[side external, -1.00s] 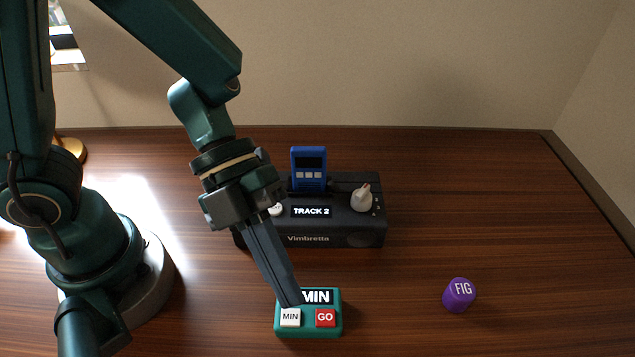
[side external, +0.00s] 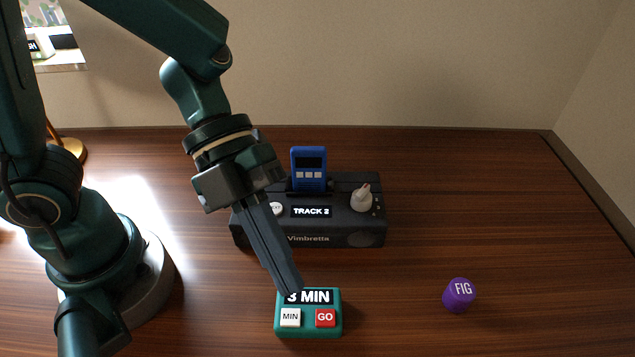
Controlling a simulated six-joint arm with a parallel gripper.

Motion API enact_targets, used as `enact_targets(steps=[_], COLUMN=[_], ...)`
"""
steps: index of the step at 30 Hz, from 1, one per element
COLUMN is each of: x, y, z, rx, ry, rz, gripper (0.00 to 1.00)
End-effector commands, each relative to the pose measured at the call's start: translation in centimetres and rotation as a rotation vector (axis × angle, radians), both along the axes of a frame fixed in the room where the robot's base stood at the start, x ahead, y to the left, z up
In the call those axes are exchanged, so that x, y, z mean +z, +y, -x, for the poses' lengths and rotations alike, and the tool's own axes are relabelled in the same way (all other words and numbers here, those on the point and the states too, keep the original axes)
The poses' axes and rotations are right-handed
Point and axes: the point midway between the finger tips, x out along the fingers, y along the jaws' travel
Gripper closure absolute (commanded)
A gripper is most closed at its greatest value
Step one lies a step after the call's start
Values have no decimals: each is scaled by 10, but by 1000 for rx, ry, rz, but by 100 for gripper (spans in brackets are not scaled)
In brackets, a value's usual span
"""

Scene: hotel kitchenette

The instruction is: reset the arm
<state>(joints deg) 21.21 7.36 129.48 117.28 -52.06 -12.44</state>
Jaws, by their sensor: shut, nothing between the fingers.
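My gripper (side external: 293,290) is shut and empty, its fingers pointing down just above or behind the top edge of the teal timer; I cannot tell whether they touch it. The teal timer (side external: 308,331) lies on the table with a display reading "3 MIN", its first character partly covered by my fingertips. It has a white MIN button (side external: 290,317) and a red GO button (side external: 325,317), both in plain view.
A black Vimbretta player (side external: 350,236) showing "TRACK 2" stands behind, with a blue device (side external: 309,170) upright in it and a pale knob (side external: 361,198). A purple FIG piece (side external: 459,295) stands to the right. The right side of the wooden table (side external: 500,220) is mostly clear.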

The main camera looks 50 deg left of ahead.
Motion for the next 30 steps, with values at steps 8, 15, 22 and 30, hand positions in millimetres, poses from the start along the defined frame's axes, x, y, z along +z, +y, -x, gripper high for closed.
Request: enact_targets(steps=[8,15,22,30], x=[65,141,146,85], y=[6,82,175,182], z=[-65,-141,-128,-52], rx=[379,1135,1816,2262], ry=[-225,-393,-215,397], rz=[170,356,428,307], gripper=[100,100,100,100])
